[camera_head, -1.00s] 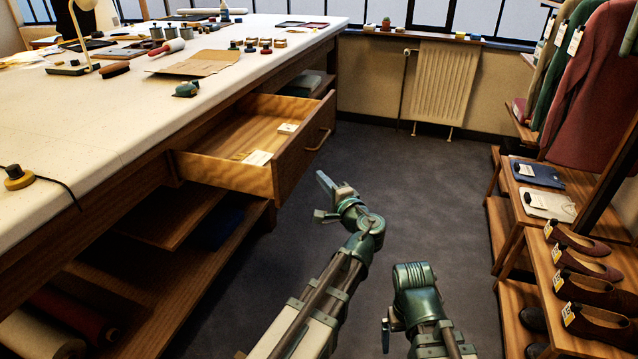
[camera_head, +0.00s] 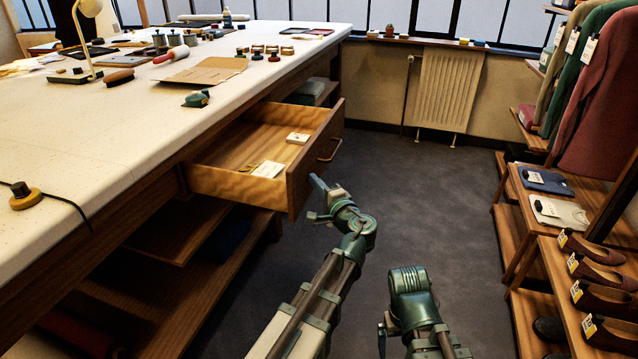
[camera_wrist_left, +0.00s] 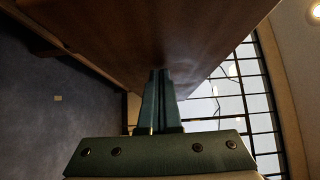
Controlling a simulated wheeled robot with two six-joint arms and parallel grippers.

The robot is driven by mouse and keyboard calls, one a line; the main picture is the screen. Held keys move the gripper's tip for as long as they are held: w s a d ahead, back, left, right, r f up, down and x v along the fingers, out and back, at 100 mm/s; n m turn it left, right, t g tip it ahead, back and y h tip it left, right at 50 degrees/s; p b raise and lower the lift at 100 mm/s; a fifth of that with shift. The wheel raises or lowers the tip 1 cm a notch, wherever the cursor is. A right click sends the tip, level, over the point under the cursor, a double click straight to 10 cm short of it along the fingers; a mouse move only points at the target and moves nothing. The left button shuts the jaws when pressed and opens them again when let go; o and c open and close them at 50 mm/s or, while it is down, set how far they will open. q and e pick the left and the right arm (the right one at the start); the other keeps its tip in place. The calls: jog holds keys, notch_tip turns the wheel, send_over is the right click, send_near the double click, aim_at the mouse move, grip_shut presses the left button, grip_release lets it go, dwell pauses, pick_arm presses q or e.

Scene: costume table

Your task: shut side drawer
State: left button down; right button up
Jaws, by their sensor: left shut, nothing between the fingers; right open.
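The wooden side drawer (camera_head: 237,185) stands pulled out from under the worktable in the head view. Its front panel (camera_head: 318,160) faces right and has a metal handle (camera_head: 330,149). My left gripper (camera_head: 316,181) is shut and empty, close beside the near part of the drawer front. In the left wrist view its closed fingers (camera_wrist_left: 160,95) point at a large brown panel (camera_wrist_left: 130,35), which looks like the drawer front; I cannot tell if they touch. My right arm is low at bottom centre; its fingers do not show.
White and pale small items (camera_head: 267,169) lie in the drawer. The white worktable (camera_head: 110,140) fills the left, with an open shelf (camera_head: 165,235) below. Shoe and clothes racks (camera_head: 535,255) line the right. The dark floor (camera_head: 440,200) between is clear.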

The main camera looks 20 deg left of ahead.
aim_at(237, 186)
pick_arm(q)
jog(key=a, duration=2)
jog(key=w+a, duration=0.1)
jog(key=a, duration=1)
jog(key=shift+a, duration=0.55)
pick_arm(e)
jog(key=shift+d, duration=0.1)
pick_arm(q)
jog(key=d, duration=0.3)
jog(key=s+d, duration=0.1)
jog(key=d, duration=0.2)
jog(key=shift+s, duration=0.2)
jog(key=v, duration=0.8)
jog(key=shift+d, duration=0.1)
pick_arm(e)
jog(key=shift+w+d, duration=0.15)
jog(key=shift+d, duration=0.4)
pick_arm(q)
jog(key=shift+d, duration=0.1)
